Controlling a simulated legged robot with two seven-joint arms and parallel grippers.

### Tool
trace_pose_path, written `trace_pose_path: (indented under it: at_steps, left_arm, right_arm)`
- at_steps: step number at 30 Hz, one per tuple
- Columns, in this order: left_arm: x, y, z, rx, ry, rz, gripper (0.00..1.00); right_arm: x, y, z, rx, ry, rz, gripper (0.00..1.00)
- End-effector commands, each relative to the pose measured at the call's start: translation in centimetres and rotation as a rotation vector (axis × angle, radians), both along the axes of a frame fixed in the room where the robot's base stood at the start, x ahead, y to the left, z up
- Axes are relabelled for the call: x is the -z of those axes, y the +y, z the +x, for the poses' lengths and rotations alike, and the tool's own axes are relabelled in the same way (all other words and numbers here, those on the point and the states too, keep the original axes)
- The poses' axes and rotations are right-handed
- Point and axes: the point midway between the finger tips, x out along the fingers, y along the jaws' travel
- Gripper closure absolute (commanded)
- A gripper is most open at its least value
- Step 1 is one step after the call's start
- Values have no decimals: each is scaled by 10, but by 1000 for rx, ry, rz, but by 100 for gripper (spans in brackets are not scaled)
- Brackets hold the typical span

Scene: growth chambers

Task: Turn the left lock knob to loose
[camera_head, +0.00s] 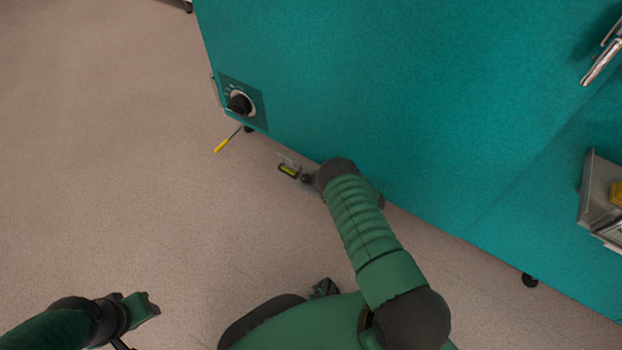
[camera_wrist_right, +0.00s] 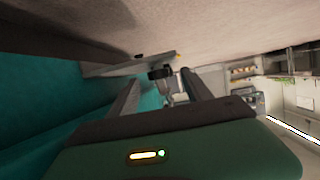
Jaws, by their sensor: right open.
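A small black knob (camera_wrist_right: 160,73) with a pale stem shows in the right wrist view, beyond and between the two fingers of my right gripper (camera_wrist_right: 160,80). The fingers are apart and I see nothing held. Whether this is the left lock knob, I cannot tell. In the head view my right gripper (camera_head: 290,168) is low beside the bottom edge of the teal chamber (camera_head: 380,90), partly hidden by my wrist. A black dial knob (camera_head: 239,103) sits on a panel at the chamber's left end. My left gripper (camera_head: 140,306) is at the lower left, away from the chamber; its jaws are unclear.
A yellow-handled rod (camera_head: 222,145) sticks out below the dial panel. A grey box-like fitting (camera_head: 597,190) and a metal handle (camera_head: 601,62) are on the chamber's right side. A black foot (camera_head: 529,280) is under the chamber. The floor (camera_head: 100,150) at left is clear.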

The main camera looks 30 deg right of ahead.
Motion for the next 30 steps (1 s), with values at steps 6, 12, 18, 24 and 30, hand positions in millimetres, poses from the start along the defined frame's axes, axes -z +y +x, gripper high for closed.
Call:
trace_pose_path:
  at_steps: [6, 12, 18, 24, 30]
  left_arm:
    - [-49, 0, 0, 0, -1, 0, 64]
    - [-77, 0, 0, 0, -1, 0, 64]
    - [-88, 0, 0, 0, 0, 0, 64]
    - [-87, 0, 0, 0, 0, 0, 64]
    - [-88, 0, 0, 0, 0, 0, 64]
  right_arm:
    - [-33, -19, -54, 7, 4, 2, 42]
    - [-52, -35, -103, 4, 2, 1, 42]
    - [-59, -43, -130, 2, 1, 1, 42]
    - [-58, -44, -134, 0, 0, 1, 42]
    - [-60, -46, -130, 6, 2, -7, 42]
